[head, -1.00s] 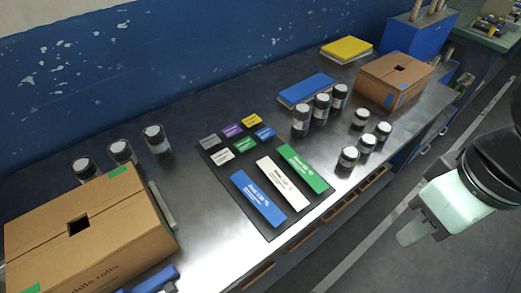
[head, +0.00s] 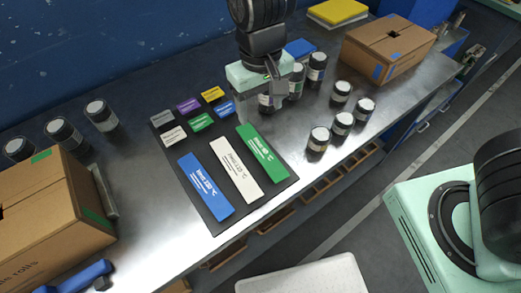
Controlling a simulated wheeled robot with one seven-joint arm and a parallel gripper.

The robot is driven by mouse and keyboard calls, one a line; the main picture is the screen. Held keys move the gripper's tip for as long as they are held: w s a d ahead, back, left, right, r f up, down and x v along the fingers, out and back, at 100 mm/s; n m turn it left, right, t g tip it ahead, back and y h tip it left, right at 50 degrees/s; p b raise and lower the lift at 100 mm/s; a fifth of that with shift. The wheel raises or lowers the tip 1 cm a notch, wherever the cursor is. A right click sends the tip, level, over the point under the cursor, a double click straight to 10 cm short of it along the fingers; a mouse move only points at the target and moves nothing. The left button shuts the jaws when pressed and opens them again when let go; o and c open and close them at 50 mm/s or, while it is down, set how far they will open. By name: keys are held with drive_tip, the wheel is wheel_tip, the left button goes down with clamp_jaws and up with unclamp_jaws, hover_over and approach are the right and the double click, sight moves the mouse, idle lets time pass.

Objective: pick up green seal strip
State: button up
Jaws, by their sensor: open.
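The green seal strip (head: 262,153) lies flat on a dark mat (head: 213,216), to the right of a white strip (head: 236,170) and a blue strip (head: 206,191). A smaller green tile (head: 202,122) lies among the small coloured tiles behind them. My gripper (head: 259,112) is open and points down above the mat's back right corner, just behind the far end of the green strip. I cannot tell its exact height. Nothing shows between its fingers. It hides part of the jars and the blue block behind it.
Several jars (head: 341,92) stand right of the mat, and some close behind my gripper. A cardboard box (head: 388,48) stands at the back right, another box (head: 50,205) at the left. A blue tool (head: 80,277) lies at the front left. Bare metal table lies left of the mat.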

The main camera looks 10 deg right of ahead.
hover_over(262, 151)
wheel_tip(262, 151, down, 9)
drive_tip(key=shift+a, duration=0.1)
drive_tip(key=shift+f, duration=2.75)
drive_tip(key=c, duration=1)
